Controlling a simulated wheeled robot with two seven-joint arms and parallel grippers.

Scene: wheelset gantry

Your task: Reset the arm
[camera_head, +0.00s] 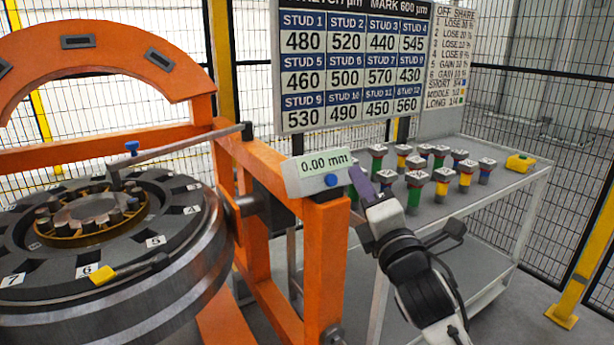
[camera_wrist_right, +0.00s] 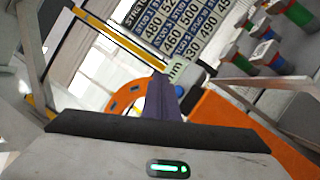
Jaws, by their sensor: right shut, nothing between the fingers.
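My right arm (camera_head: 420,285) reaches in from the lower right of the head view. Its gripper (camera_head: 360,184) is shut and empty, with its dark purple fingers just right of the gauge box (camera_head: 318,174) that reads 0.00 mm. I cannot tell whether the fingers touch the box. In the right wrist view the closed fingers (camera_wrist_right: 163,98) point toward the orange frame and the gauge box with its blue button (camera_wrist_right: 180,91). My left gripper is in neither view.
An orange gantry (camera_head: 327,260) stands beside a round wheelset (camera_head: 180,270) with numbered slots. Behind my right gripper is a grey table (camera_head: 480,205) with several coloured studs (camera_head: 414,190) and a yellow block (camera_head: 520,162). A board (camera_head: 352,65) of stud values stands behind. Mesh fencing encloses the area.

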